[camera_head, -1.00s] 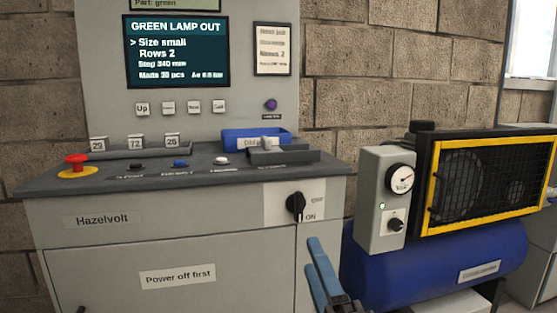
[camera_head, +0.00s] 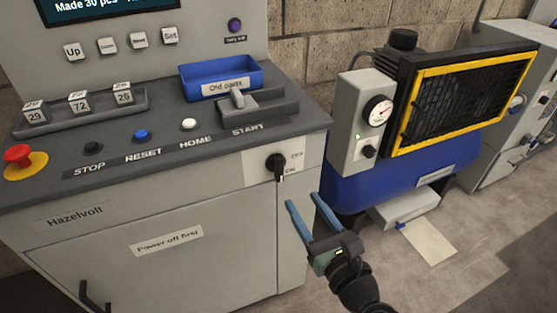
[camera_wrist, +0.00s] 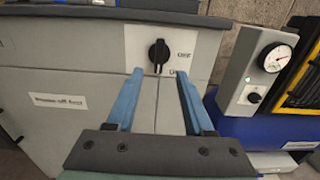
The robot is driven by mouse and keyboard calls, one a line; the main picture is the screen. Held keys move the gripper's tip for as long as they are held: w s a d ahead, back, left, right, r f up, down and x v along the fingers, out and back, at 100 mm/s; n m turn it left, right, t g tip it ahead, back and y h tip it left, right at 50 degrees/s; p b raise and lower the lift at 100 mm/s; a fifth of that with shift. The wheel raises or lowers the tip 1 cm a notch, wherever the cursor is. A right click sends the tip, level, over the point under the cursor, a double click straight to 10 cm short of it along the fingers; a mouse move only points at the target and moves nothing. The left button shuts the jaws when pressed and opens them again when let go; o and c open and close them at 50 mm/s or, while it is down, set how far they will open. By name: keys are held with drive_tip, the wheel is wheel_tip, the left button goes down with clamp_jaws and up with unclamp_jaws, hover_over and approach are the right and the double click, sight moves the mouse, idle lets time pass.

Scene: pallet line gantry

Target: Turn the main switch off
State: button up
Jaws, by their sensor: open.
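The main switch (camera_head: 276,166) is a black rotary knob on a pale plate at the upper right of the grey cabinet front. Its pointer hangs down towards the ON mark, with OFF marked above to the right. My gripper (camera_head: 304,199) has two blue fingers, open and empty, in front of the cabinet, below and to the right of the switch and apart from it. In the wrist view the switch (camera_wrist: 159,53) shows beyond the fingertips, a little above the gap between them.
The sloping console holds a red emergency button (camera_head: 18,157), several push buttons and a blue tray (camera_head: 222,78). A cabinet handle (camera_head: 94,298) sticks out at lower left. A blue compressor (camera_head: 400,180) with a gauge box (camera_head: 357,130) stands to the right. Floor is open at lower right.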

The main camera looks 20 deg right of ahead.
sight(281, 168)
drive_tip(key=w+b, duration=0.1)
drive_tip(key=w, duration=1)
drive_tip(key=shift+w+a+b, duration=0.2)
drive_tip(key=shift+b, duration=0.15)
clamp_jaws()
